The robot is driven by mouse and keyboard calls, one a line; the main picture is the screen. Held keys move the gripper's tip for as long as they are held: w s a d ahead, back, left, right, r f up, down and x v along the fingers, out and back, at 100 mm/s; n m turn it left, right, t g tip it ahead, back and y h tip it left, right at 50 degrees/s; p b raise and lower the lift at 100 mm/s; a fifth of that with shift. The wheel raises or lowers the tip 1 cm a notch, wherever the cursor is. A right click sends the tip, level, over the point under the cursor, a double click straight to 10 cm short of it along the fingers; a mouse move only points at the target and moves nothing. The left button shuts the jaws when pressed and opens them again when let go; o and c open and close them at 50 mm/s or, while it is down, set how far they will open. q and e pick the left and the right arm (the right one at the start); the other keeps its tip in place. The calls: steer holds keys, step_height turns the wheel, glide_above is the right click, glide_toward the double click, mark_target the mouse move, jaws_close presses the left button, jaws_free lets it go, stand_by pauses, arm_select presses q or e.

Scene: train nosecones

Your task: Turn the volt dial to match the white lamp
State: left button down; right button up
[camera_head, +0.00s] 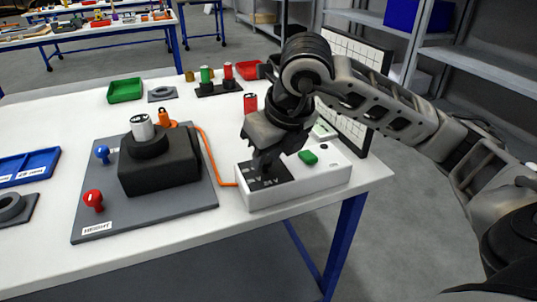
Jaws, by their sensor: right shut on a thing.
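My right gripper (263,170) reaches down onto the black panel (276,182) at the left end of a white box (322,180). It is shut on the volt dial there, which the fingers mostly hide, so its pointer cannot be read. Parts of white voltage markings show on the panel, too small to read surely. The white lamp (142,127), a short white cylinder with a dark mark on top, stands upright in a black block (160,172) on a grey board (202,191). My left gripper is not in view.
An orange cable (213,160) runs from an orange clip (164,118) by the lamp to the white box. A green button (308,157) sits on the box. Red and blue knobs (93,200) (102,153) stand on the board.

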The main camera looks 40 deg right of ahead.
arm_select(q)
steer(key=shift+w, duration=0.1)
arm_select(e)
steer(key=shift+m, duration=0.4)
steer(key=o, duration=1)
arm_select(q)
steer(key=p, duration=0.1)
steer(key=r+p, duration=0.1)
steer(key=p, duration=0.1)
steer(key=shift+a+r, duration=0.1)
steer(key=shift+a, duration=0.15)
arm_select(e)
steer(key=v, duration=1.6)
steer(key=shift+a, duration=0.25)
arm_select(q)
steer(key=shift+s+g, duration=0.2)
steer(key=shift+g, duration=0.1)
